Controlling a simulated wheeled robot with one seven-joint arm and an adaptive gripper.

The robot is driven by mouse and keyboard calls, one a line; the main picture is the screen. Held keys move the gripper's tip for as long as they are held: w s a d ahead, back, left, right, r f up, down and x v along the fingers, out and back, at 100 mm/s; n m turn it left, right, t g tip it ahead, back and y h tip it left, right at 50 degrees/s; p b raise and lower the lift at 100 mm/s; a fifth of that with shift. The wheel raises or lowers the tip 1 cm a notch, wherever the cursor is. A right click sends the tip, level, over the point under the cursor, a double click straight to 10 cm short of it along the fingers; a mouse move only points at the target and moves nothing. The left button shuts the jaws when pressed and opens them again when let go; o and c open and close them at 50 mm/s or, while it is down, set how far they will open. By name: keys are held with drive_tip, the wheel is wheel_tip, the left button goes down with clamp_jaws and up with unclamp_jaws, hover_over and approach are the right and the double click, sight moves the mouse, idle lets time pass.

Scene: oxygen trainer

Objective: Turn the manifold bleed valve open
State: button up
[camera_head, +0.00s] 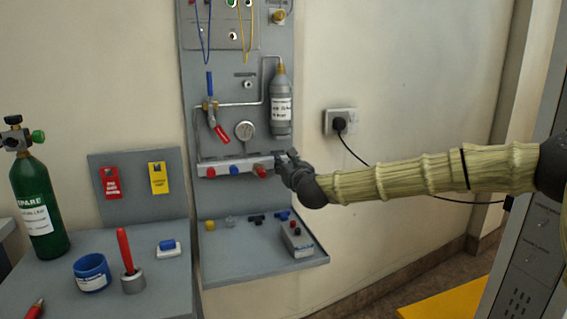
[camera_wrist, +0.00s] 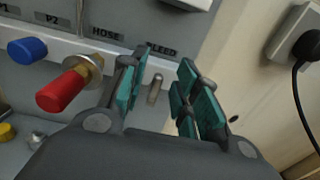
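The manifold (camera_head: 225,168) is a pale horizontal bar low on the grey wall panel, with blue and red fittings along its front. In the wrist view, a "BLEED" label (camera_wrist: 162,50) is printed at its right end. A small metal stem (camera_wrist: 155,88), apparently the bleed valve's, stands below that label. My gripper (camera_wrist: 165,72) is open, its teal-padded fingers to either side of the stem. The stem is closer to the left finger; I cannot tell whether they touch. In the head view, my gripper (camera_head: 286,163) is at the manifold's right end and hides the valve.
A red fitting with a brass collar (camera_wrist: 66,88) is just left of my gripper, with a blue one (camera_wrist: 27,50) beyond. A grey cylinder (camera_head: 281,105) hangs above. A wall socket (camera_head: 341,121) with a black plug is to the right. A shelf (camera_head: 240,262) with small parts lies below.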

drive_tip(key=shift+w+a, duration=0.3)
drive_tip(key=shift+w, duration=0.35)
clamp_jaws()
